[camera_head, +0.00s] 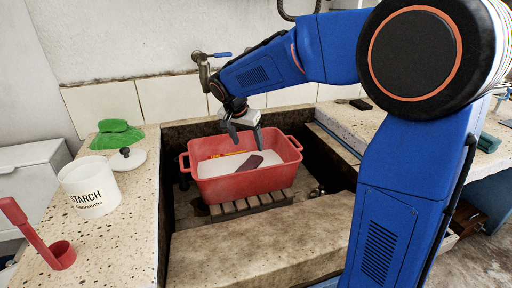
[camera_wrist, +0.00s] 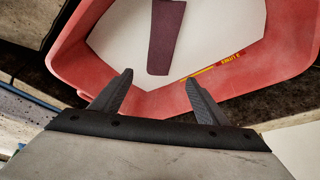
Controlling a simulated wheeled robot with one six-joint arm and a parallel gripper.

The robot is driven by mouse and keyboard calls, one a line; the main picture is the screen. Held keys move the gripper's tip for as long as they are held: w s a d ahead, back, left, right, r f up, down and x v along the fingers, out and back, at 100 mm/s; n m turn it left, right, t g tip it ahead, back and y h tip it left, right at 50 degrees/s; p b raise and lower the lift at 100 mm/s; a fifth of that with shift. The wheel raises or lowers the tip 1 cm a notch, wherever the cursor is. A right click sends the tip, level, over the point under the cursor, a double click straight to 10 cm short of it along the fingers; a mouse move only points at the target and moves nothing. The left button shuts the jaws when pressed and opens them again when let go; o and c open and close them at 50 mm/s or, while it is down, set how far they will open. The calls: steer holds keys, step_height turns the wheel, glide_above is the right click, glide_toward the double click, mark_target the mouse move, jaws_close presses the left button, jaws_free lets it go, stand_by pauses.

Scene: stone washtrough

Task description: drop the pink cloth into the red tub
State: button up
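The red tub (camera_head: 242,183) stands on a wooden slatted rack inside the stone trough; its rim and walls also show in the wrist view (camera_wrist: 75,55). A flat, dull mauve-pink piece (camera_head: 250,162), which looks like the pink cloth, lies in the tub on a white surface. It shows in the wrist view (camera_wrist: 166,38) as a dark purplish strip, its far end cut off by the frame. My gripper (camera_head: 246,138) is above the tub, pointing down.
A yellow-and-red pencil-like stick (camera_wrist: 217,66) lies in the tub. A tap (camera_head: 205,70) sticks out behind the tub.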

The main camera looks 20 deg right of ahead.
steer(key=v, duration=1.7)
steer(key=shift+r, duration=0.2)
steer(key=s+d+f+n+y, duration=0.1)
steer(key=s+d+f+n, duration=0.2)
steer(key=s+f, duration=0.3)
steer(key=s+d+f+n+t+y, duration=0.1)
steer(key=s+d+f+n, duration=0.2)
steer(key=s, duration=1.2)
steer(key=s+d+f+n+y, duration=0.1)
steer(key=s+d+f+n, duration=0.2)
steer(key=s+f, duration=0.6)
steer(key=shift+s+d+f+t, duration=0.15)
steer(key=shift+s+d, duration=0.2)
steer(key=shift+d, duration=0.3)
steer(key=shift+s+d+f+t, duration=0.15)
steer(key=shift+s+d, duration=0.2)
steer(key=shift+d, duration=0.3)
